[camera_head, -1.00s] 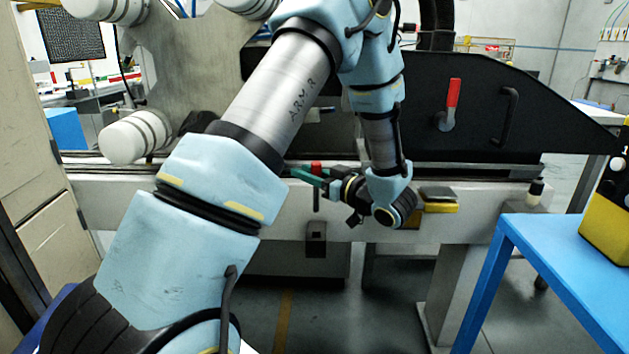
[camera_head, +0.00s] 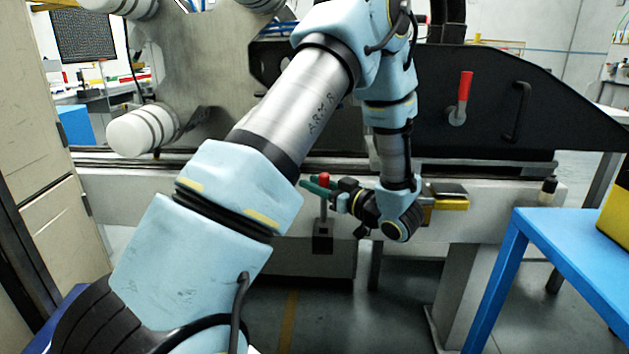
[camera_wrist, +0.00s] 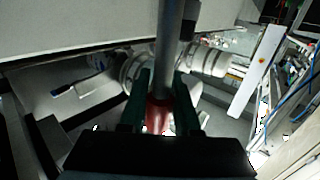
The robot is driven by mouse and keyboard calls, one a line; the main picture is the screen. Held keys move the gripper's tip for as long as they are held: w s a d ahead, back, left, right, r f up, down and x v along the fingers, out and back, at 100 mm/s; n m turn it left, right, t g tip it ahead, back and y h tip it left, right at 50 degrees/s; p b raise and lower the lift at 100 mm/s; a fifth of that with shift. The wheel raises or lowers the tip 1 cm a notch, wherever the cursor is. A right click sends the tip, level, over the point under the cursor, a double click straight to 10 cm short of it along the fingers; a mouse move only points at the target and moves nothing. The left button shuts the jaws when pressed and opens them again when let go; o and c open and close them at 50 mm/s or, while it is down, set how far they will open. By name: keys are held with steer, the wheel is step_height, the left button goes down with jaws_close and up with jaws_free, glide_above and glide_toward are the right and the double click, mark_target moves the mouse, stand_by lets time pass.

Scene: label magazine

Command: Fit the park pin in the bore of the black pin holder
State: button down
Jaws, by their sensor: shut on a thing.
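The park pin has a red knob (camera_head: 324,180) and a grey shaft (camera_head: 323,207) that hangs upright below it. My gripper (camera_head: 317,187), with green fingers, is shut on the red knob. In the wrist view the fingers (camera_wrist: 160,100) stand either side of the red knob (camera_wrist: 157,117), and the grey shaft (camera_wrist: 170,45) runs away from it. The black pin holder (camera_head: 323,241) is fixed on the front of the grey beam, directly below the pin. The shaft's lower end meets the holder's top in the head view. I cannot tell whether it is inside the bore.
The pale machine beam (camera_head: 270,215) runs behind the holder. A yellow and black part (camera_head: 447,203) sits on it right of my wrist. A red lever (camera_head: 465,87) stands on the black panel. A blue table (camera_head: 575,240) is at the right.

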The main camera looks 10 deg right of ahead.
steer(key=shift+f, duration=0.7)
stand_by(1.6)
steer(key=shift+f+b, duration=1.55)
steer(key=shift+f, duration=1.3)
steer(key=c, duration=0.5)
jaws_free()
steer(key=shift+c, duration=0.2)
steer(key=v, duration=1.1)
